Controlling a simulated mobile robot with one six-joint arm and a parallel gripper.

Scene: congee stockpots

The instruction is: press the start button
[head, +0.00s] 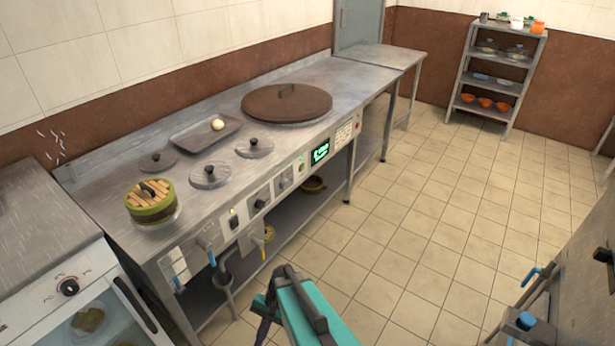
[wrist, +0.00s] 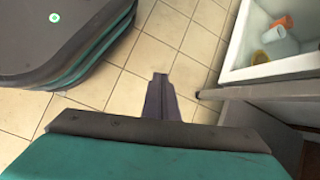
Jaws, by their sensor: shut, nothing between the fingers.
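The steel counter (head: 225,225) has a front control panel with a lit green display (head: 320,153). A small green button (head: 301,168) sits just left of the display, and a small red button (head: 357,125) sits to its right. I cannot read which one is the start button. My gripper (head: 268,300) is in front of the counter, low over the floor and apart from the panel. In the wrist view my gripper (wrist: 160,78) is shut and empty, above floor tiles. No button of the panel shows in the wrist view.
On the counter are a bamboo steamer (head: 152,203), several lids, a tray (head: 206,133) and a large brown lid (head: 287,102). A glass-fronted cabinet (head: 75,290) stands at left, a shelf rack (head: 491,75) at the back. The tiled floor (head: 430,200) between is clear.

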